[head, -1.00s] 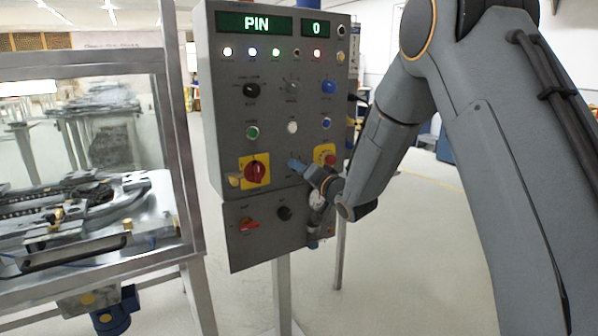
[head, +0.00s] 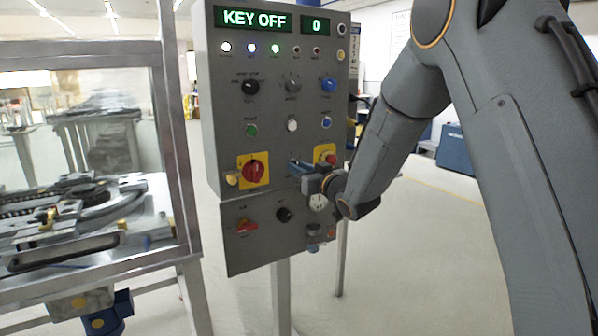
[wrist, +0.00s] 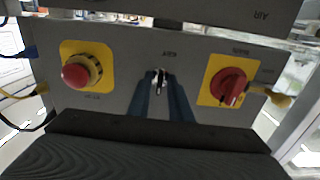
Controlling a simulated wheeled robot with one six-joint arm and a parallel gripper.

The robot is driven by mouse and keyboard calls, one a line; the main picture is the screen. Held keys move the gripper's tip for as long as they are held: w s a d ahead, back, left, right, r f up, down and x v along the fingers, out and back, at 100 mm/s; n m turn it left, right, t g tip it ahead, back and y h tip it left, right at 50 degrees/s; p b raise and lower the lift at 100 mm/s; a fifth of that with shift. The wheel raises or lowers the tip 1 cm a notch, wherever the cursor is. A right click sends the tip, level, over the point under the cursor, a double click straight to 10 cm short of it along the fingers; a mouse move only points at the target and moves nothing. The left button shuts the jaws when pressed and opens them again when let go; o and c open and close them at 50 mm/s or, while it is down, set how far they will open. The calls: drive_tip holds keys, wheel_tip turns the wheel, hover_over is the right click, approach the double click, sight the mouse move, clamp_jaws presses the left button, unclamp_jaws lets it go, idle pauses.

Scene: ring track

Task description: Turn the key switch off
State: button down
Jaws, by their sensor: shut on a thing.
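The key switch (wrist: 158,77) is a small key-shaped knob on the grey panel, upside down in the wrist view, between a red mushroom button and a red rotary switch. My gripper (wrist: 160,92) has its blue fingers at either side of the key and is shut on it. In the head view my gripper (head: 297,168) reaches the panel from the right and its fingertips hide the key. The panel's display (head: 254,18) reads KEY OFF.
The red rotary switch (head: 255,172) on its yellow plate is left of my gripper, and the red mushroom button (head: 331,158) is close on the right. A lower box (head: 262,251) with more knobs hangs below. A framed glass enclosure (head: 172,120) stands at left.

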idle(0.4)
drive_tip(key=c, duration=1.9)
unclamp_jaws()
drive_tip(key=v, duration=0.8)
drive_tip(key=shift+w, duration=0.1)
